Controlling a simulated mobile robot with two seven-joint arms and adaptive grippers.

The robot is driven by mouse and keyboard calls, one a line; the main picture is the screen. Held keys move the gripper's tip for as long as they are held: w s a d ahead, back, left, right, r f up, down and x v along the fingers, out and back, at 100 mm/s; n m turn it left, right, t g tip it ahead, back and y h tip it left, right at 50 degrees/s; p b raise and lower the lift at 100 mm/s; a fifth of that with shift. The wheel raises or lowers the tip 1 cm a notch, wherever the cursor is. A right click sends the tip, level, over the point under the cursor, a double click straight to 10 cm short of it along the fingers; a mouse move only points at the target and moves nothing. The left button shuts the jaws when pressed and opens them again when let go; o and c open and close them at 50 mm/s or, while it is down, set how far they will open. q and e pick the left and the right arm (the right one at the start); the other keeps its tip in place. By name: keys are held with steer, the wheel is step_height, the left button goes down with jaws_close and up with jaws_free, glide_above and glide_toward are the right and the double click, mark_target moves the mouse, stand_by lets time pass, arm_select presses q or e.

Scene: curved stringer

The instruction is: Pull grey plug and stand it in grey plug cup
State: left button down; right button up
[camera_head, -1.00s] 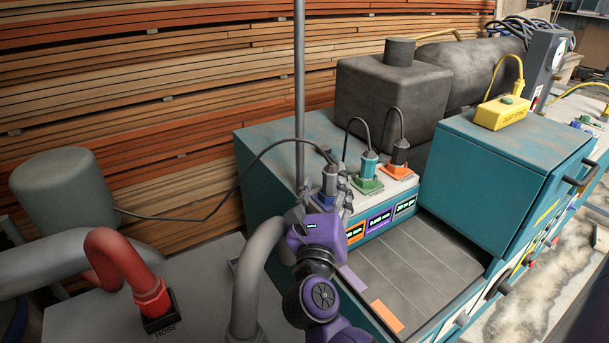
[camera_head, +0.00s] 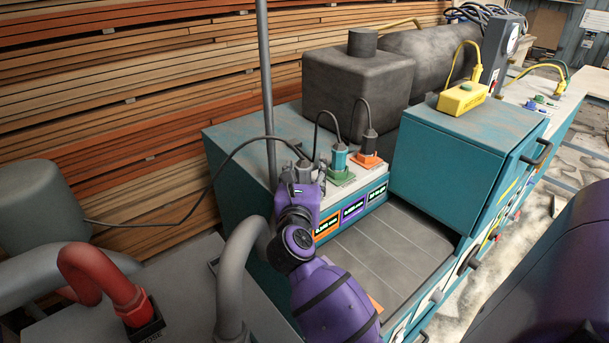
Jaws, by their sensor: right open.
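The grey plug (camera_head: 303,166) stands upright at the left end of a row of three plugs on the teal machine. A dark cord runs from its top to the left. My right gripper (camera_head: 305,174) is open, with its fingers around the plug and hiding its lower part and socket. I cannot tell whether the fingers touch it. I cannot make out a grey plug cup. My left gripper is not in view.
A teal plug (camera_head: 339,158) and a dark plug (camera_head: 370,145) stand close to the right. A grey post (camera_head: 267,90) rises just behind the gripper. A thick grey pipe (camera_head: 232,275) and a red hose (camera_head: 95,275) are at front left.

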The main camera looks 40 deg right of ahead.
steer(key=shift+a, duration=0.1)
steer(key=shift+c, duration=0.2)
steer(key=c, duration=1.1)
steer(key=shift+c, duration=0.9)
steer(key=shift+r, duration=0.15)
